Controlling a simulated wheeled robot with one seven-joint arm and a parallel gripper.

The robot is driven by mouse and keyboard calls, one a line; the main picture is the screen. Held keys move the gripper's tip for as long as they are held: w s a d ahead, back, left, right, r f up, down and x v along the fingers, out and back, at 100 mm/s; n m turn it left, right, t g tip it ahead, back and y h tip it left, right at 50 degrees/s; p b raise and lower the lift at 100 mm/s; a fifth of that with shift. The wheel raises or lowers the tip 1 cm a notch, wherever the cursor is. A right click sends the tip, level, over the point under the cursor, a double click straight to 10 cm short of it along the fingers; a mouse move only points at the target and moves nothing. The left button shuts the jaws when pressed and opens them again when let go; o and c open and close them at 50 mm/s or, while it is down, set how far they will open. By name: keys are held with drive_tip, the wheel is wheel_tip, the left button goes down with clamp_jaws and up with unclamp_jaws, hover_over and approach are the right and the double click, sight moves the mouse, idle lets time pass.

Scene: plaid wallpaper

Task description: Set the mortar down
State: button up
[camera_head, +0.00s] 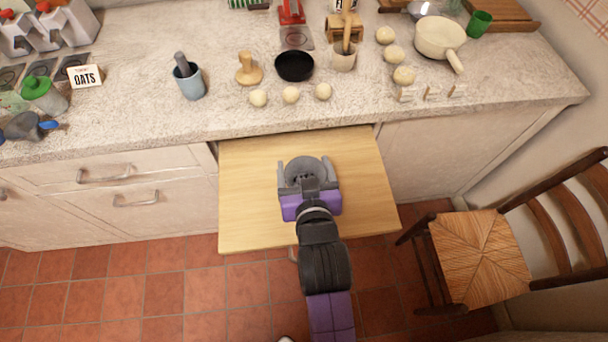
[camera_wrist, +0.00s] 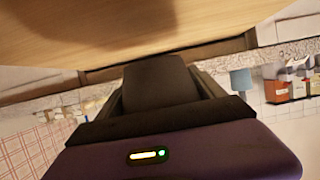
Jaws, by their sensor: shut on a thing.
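My gripper (camera_head: 308,176) is shut on a round grey bowl-like thing (camera_head: 306,165), which I take to be the mortar. One finger shows on each side of it in the head view. It is over the middle of the pale wooden pull-out board (camera_head: 365,205), below the counter front. I cannot tell whether it touches the board. In the wrist view the board (camera_wrist: 120,30) fills the top, and a dark grey shape stands in the middle; the mortar cannot be made out clearly there.
The counter (camera_head: 140,115) behind holds a blue-grey cup (camera_head: 190,82) with a pestle-like handle, a black bowl (camera_head: 294,66), several pale balls, and a cream pan (camera_head: 438,38). A wooden chair (camera_head: 480,260) stands right of the board. The board around my gripper is bare.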

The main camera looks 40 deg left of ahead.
drive_tip(key=shift+f, duration=2.05)
drive_tip(key=shift+f, duration=0.15)
drive_tip(key=o, duration=2.1)
drive_tip(key=shift+f, duration=0.1)
drive_tip(key=v, duration=1.2)
drive_tip(key=shift+r, duration=0.25)
